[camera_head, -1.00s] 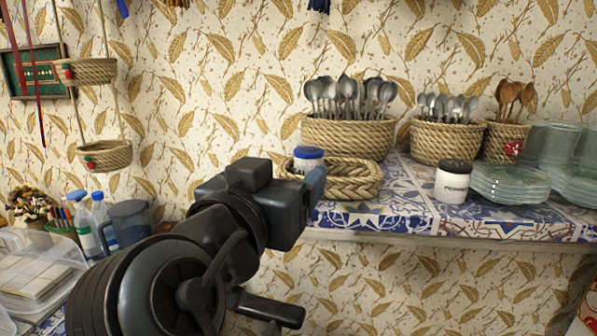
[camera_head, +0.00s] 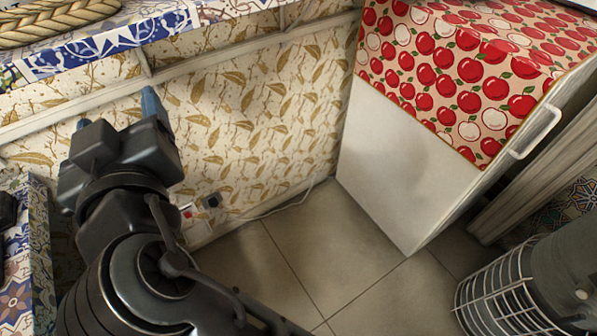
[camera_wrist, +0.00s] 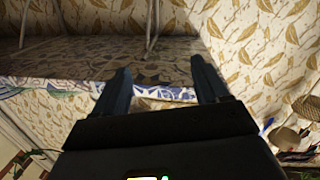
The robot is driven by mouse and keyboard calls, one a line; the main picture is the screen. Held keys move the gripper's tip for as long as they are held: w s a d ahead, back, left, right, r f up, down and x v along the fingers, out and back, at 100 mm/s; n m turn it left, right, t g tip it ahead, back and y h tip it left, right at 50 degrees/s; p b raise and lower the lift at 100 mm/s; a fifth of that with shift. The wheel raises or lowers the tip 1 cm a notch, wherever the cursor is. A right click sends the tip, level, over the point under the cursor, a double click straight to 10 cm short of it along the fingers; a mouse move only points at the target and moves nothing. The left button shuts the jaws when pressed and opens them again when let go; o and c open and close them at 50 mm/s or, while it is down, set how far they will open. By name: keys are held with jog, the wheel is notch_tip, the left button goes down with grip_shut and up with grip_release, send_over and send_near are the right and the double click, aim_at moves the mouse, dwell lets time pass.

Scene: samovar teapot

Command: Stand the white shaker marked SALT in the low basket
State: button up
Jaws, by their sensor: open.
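The low braided basket (camera_head: 58,24) shows only in part at the top left of the head view, on the blue-tiled shelf (camera_head: 120,38). The top of the picture cuts it off, so its inside is hidden. The white SALT shaker is not seen in either current view. My gripper (camera_wrist: 162,85) is open in the wrist view, its two dark fingers apart with nothing between them. The tiled shelf edge lies beyond the fingertips. In the head view my gripper (camera_head: 152,104) is below and in front of the shelf, apart from the basket.
A white cabinet (camera_head: 385,165) with an apple-print cover (camera_head: 450,75) stands at the right. A wire bin (camera_head: 500,300) is at the bottom right. Tiled floor (camera_head: 310,250) is clear between. Another tiled surface (camera_head: 38,250) lies at the left edge.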

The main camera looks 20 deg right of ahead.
jog(key=s+d+f+n+g+y, duration=0.1)
jog(key=s+d+f, duration=0.5)
jog(key=d+f, duration=0.35)
jog(key=s+d+f+g, duration=0.1)
jog(key=s+d+f, duration=0.6)
jog(key=d, duration=0.4)
jog(key=s+d+r+m+h, duration=0.1)
jog(key=s+d, duration=0.4)
jog(key=s, duration=0.5)
jog(key=s+d+r+m+h, duration=0.1)
jog(key=s+d+m, duration=0.3)
jog(key=s, duration=0.6)
jog(key=shift+s+d+r+h, duration=0.35)
jog(key=shift+d+h, duration=0.45)
jog(key=shift+d, duration=0.35)
